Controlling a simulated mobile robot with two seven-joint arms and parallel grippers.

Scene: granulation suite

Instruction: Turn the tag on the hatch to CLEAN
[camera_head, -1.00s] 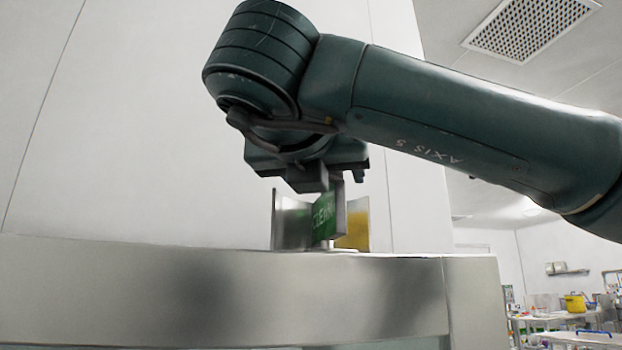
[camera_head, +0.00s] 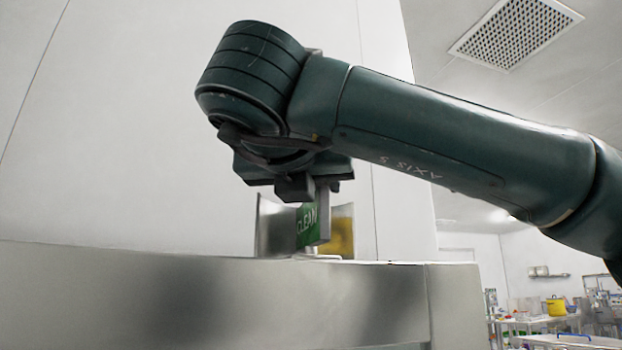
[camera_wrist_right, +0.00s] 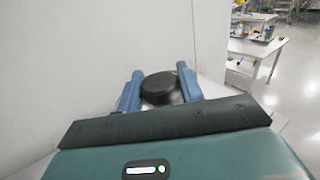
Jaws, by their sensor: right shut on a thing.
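The tag (camera_head: 306,223) stands upright on top of the steel hatch (camera_head: 200,300) in the head view. Its green face, lettered CLEAN, shows at a slant toward the camera. A grey metal plate (camera_head: 272,232) stands to its left, and a yellow panel (camera_head: 340,236) shows behind it to the right. My right gripper (camera_head: 310,188) is over the tag's top, coming from above. In the right wrist view my right gripper (camera_wrist_right: 160,89) has its blue fingers shut on a round black knob (camera_wrist_right: 159,87). The tag's top is hidden by the gripper. My left gripper is out of view.
A plain white wall (camera_head: 120,130) rises close behind the hatch. At the far right stand benches with a yellow pot (camera_head: 555,306) and lab items. A ceiling vent (camera_head: 515,32) is high above.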

